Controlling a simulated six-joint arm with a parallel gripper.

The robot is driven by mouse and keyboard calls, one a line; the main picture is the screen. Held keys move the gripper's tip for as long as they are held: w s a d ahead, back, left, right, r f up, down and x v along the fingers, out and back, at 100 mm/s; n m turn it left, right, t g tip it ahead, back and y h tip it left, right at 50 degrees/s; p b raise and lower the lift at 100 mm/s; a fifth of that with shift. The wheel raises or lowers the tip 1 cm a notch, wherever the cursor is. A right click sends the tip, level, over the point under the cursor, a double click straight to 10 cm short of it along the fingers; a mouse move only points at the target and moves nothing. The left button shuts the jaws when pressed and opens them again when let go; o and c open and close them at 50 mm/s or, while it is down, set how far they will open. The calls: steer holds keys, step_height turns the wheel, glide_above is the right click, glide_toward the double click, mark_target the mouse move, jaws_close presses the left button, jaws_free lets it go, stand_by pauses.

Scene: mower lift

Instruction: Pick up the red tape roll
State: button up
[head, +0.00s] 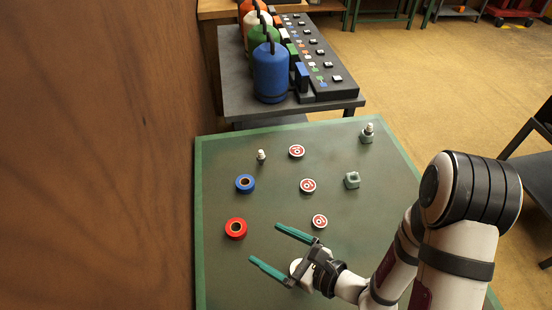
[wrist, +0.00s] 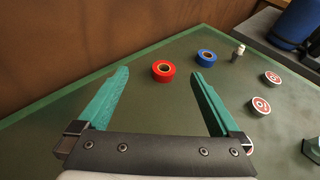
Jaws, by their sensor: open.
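The red tape roll (head: 236,228) lies flat on the green table, towards the left edge in the head view. It also shows in the wrist view (wrist: 163,71), ahead of my fingertips and between their lines. My gripper (head: 265,243) has two teal fingers spread wide apart, with nothing between them. In the head view it is a little to the right of the red roll and apart from it. In the wrist view my gripper (wrist: 160,78) points towards the red roll.
A blue tape roll (head: 245,183) lies just beyond the red one. Several red-and-white discs (head: 308,185), a small bolt (head: 261,156) and grey metal parts (head: 352,180) stand further right. A wooden wall (head: 100,150) runs along the left. A shelf with coloured canisters (head: 270,72) is behind.

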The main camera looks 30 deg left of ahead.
mark_target(234, 225)
steer(key=f, duration=0.2)
steer(key=f+m, duration=0.1)
steer(key=shift+w+a+f+t+h, duration=0.25)
steer(key=shift+w+f+t+h, duration=0.05)
steer(key=shift+f+t+h, duration=0.1)
steer(key=x, duration=1.4)
steer(key=shift+a+f, duration=0.2)
steer(key=shift+a, duration=0.1)
steer(key=shift+w, duration=0.1)
steer(key=c, duration=1.4)
steer(key=shift+r, duration=0.1)
